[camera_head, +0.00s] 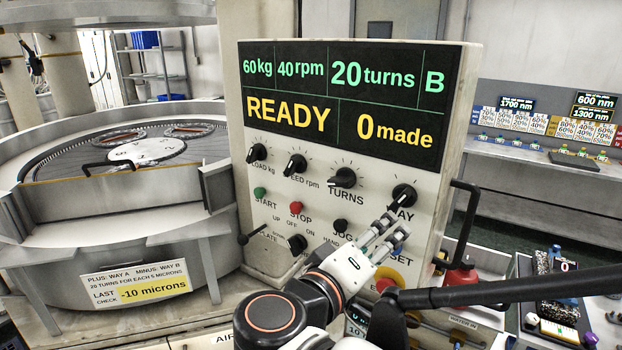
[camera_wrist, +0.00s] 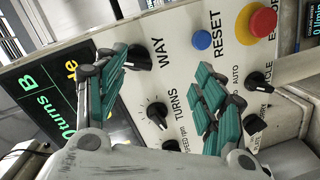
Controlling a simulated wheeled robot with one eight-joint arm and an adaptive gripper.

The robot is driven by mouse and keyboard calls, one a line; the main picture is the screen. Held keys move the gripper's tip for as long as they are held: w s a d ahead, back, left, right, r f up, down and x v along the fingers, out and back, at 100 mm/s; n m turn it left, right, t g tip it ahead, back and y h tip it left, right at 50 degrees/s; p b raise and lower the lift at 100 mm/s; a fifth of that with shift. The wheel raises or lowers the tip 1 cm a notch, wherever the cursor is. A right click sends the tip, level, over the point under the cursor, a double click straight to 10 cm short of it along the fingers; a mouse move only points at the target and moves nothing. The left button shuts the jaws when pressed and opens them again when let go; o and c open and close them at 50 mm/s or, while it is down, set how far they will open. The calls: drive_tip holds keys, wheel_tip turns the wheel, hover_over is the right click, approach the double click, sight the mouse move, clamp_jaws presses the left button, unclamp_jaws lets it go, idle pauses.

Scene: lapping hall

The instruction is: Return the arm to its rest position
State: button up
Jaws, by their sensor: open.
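My gripper (camera_head: 388,230) is at the end of my arm, reaching up from the bottom of the head view. It is in front of the lower right of the control panel (camera_head: 255,205), close to the WAY knob (camera_head: 404,195). In the wrist view my gripper (camera_wrist: 160,92) has its two teal-padded fingers spread apart with nothing between them. The WAY knob (camera_wrist: 138,57) shows beside the left finger; I cannot tell whether it touches. The TURNS knob (camera_wrist: 157,113) shows between the fingers. The blue RESET button (camera_wrist: 201,39) shows at the upper middle.
The display (camera_head: 350,95) reads READY, 20 turns, B, 0 made. A round lapping machine (camera_head: 110,240) stands left. A black bar (camera_head: 520,290) crosses the lower right, near a red object (camera_head: 460,276). A cluttered bench (camera_head: 603,312) is at right. A grey counter (camera_head: 530,150) stands behind.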

drive_tip(key=s+d+f+g+y+b, duration=0.1)
drive_tip(key=d+f+g+y+b, duration=0.1)
drive_tip(key=d+f, duration=0.3)
drive_tip(key=s+d+f+g+y+b, duration=0.1)
drive_tip(key=d+f+g+y, duration=0.1)
drive_tip(key=f, duration=0.5)
drive_tip(key=s+f+m+y+b, duration=0.2)
drive_tip(key=f+y+b, duration=0.1)
drive_tip(key=f, duration=0.2)
drive_tip(key=s+a+f+m+y+b, duration=0.1)
drive_tip(key=s+f+y+b, duration=0.1)
drive_tip(key=s+f+y, duration=0.1)
drive_tip(key=shift+s+a+f+m+g+y+b, duration=0.25)
drive_tip(key=shift+f+m+g+y+b, duration=0.25)
drive_tip(key=shift+f, duration=0.4)
